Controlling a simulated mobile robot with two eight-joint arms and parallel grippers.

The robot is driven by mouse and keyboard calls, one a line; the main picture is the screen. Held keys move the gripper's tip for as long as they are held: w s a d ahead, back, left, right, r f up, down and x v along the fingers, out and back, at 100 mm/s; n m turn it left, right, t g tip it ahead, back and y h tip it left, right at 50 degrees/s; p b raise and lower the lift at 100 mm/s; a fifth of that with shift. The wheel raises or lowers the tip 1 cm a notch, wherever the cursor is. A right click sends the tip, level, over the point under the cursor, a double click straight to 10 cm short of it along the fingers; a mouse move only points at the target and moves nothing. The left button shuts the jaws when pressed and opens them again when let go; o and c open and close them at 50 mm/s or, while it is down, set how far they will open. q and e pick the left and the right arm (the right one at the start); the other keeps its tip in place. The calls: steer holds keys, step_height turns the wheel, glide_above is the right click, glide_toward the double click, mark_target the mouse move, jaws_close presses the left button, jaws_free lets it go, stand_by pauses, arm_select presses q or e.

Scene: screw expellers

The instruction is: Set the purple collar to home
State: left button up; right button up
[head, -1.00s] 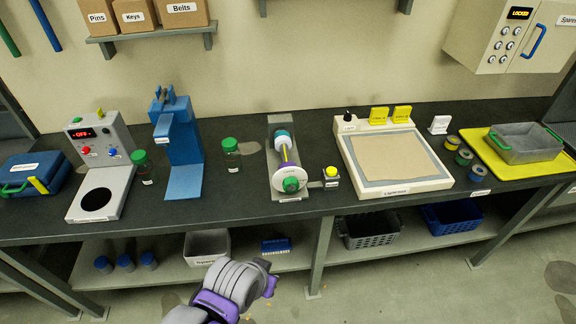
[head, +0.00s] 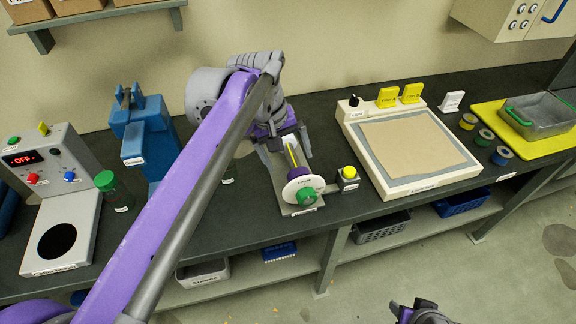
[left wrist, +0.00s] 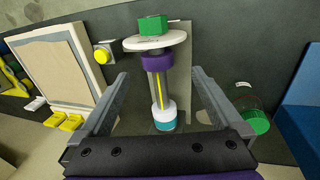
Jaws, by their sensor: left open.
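The purple collar (left wrist: 157,62) is around a grey shaft with a yellow stripe, close beside the white disc (left wrist: 155,41) and green knob (left wrist: 153,25) at one end. A white and teal piece (left wrist: 164,115) is at the shaft's other end. In the head view the collar (head: 298,173) shows partly behind the white disc. My left gripper (head: 282,138) is over the far end of the shaft. Its fingers (left wrist: 158,88) are open, one on each side of the shaft, with nothing between them gripped. A dark part at the bottom edge (head: 420,312) seems to be my right gripper.
A small box with a yellow button (head: 349,173) stands right of the shaft unit, then a framed panel (head: 400,185). On the left are a green-capped jar (head: 114,190), a blue press (head: 145,140) and a grey control unit (head: 60,215). The bench front is clear.

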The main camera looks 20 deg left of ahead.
mark_target(297, 171)
arm_select(q)
steer(key=x, duration=0.7)
steer(key=w+b+x, duration=0.1)
steer(key=x, duration=0.2)
steer(key=shift+f, duration=0.15)
steer(key=shift+c, duration=0.3)
jaws_close()
